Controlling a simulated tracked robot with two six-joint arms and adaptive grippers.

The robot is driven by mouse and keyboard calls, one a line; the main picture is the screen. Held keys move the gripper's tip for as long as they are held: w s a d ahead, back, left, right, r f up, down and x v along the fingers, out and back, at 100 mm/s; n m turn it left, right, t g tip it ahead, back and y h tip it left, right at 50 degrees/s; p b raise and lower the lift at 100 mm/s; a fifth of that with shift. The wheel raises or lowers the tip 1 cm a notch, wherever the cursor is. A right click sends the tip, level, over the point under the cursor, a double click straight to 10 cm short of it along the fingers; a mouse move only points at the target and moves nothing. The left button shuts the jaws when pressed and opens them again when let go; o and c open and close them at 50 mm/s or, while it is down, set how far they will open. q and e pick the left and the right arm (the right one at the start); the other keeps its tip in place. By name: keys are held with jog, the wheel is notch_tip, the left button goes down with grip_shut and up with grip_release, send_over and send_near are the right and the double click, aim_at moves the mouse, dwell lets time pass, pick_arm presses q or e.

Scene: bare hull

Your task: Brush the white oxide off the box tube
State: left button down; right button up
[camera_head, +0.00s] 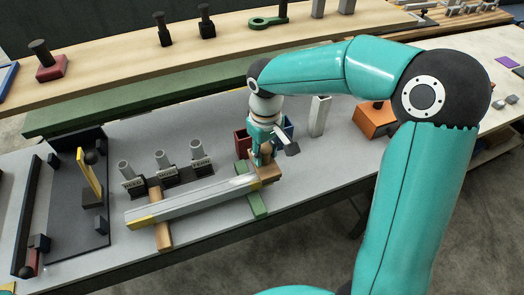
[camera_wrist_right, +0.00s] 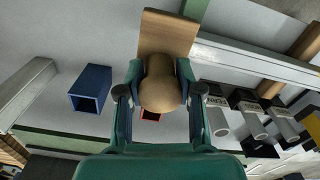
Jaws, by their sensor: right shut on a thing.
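My right gripper (camera_head: 264,150) is shut on the rounded wooden handle of a brush (camera_head: 269,172), at the tube's right end. In the wrist view the knob (camera_wrist_right: 160,85) sits between the fingers, with the flat wooden block (camera_wrist_right: 166,32) beyond it. The tube also shows there (camera_wrist_right: 262,62). The bristles are hidden, so contact is unclear. My left gripper is not in view.
A red container (camera_head: 241,142) and a blue container (camera_wrist_right: 91,87) stand near the gripper. An upright metal tube (camera_head: 320,115) and an orange box (camera_head: 374,120) are further right. A black fixture (camera_head: 80,215) stands left.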

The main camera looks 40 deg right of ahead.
jog(key=shift+f+b, duration=0.8)
jog(key=shift+f, duration=0.2)
dwell(0.6)
jog(key=shift+a, duration=0.15)
